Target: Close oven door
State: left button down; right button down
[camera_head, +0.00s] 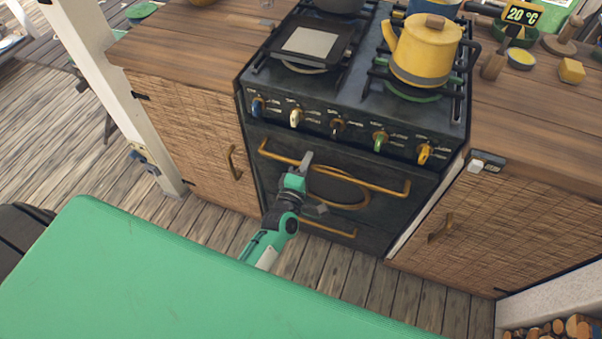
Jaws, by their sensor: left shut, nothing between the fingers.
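The black oven door (285,172) is on the front of the stove, below a row of several knobs. It has a long brass handle (381,184) along its top and an oval brass-rimmed window. The door stands upright and looks flush or nearly flush with the stove front; I cannot tell whether a small gap is left. My left gripper (307,160) is shut and empty, in front of the door by the middle of the handle. It hides part of the handle and window; I cannot tell whether it touches them. My right gripper is not in view.
A yellow kettle (422,52) and a dark pan (312,42) sit on the stove top. Wicker-front cabinets (196,132) with wooden counters flank the stove. A white post (105,85) stands at left. A lower brass handle (328,228) is below the door. Plank floor lies in front.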

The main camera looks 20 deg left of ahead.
aim_at(313, 145)
pick_arm(q)
jog(key=shift+w+r, duration=0.15)
jog(key=shift+w, duration=1.2)
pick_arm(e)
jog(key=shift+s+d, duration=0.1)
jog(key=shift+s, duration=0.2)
